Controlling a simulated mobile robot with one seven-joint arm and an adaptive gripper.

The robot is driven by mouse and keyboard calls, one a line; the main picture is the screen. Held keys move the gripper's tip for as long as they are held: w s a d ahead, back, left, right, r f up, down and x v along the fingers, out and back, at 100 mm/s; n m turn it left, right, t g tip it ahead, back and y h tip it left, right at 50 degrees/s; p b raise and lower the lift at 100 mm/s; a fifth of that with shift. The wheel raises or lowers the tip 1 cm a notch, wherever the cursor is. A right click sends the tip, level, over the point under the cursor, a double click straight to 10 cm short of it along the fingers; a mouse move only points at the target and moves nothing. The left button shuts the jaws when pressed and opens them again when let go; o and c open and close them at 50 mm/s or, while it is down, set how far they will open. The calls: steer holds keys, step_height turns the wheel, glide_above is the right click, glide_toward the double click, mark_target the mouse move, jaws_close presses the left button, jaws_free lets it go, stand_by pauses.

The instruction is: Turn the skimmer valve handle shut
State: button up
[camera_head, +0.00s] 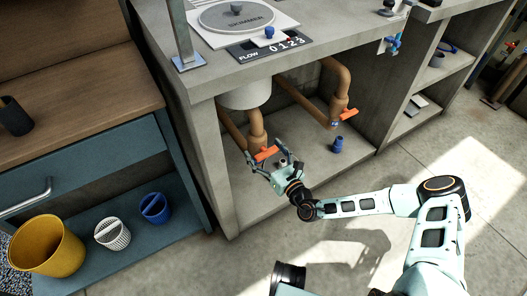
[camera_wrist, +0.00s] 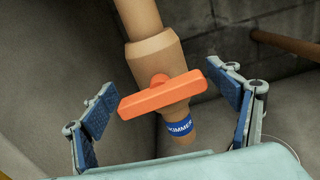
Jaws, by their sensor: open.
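The skimmer valve has an orange bar handle (camera_wrist: 162,95) on a tan pipe (camera_wrist: 156,50), with a blue band reading "SKIMMER" (camera_wrist: 179,127) just below it. In the wrist view the handle lies crosswise to the pipe, slightly tilted. My gripper (camera_wrist: 165,105) is open, with one blue-padded finger on each side of the handle. No clear contact shows. In the head view the orange handle (camera_head: 266,153) is on the left pipe under the counter, and my gripper (camera_head: 267,163) is right at it, partly overlapping it.
A second pipe with another orange handle (camera_head: 348,114) stands to the right in the same bay. A blue object (camera_head: 337,145) sits on the bay floor. The concrete counter (camera_head: 200,84) overhangs above, and a side wall (camera_head: 190,140) is close on the left.

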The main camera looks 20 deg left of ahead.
steer(key=shift+w, duration=0.1)
steer(key=c, duration=1.2)
steer(key=shift+o, duration=0.2)
steer(key=shift+r+m+p, duration=0.15)
steer(key=shift+m+p, duration=0.15)
steer(key=shift+p, duration=0.15)
steer(key=shift+m, duration=0.4)
steer(key=o, duration=1.2)
steer(key=shift+c, duration=0.2)
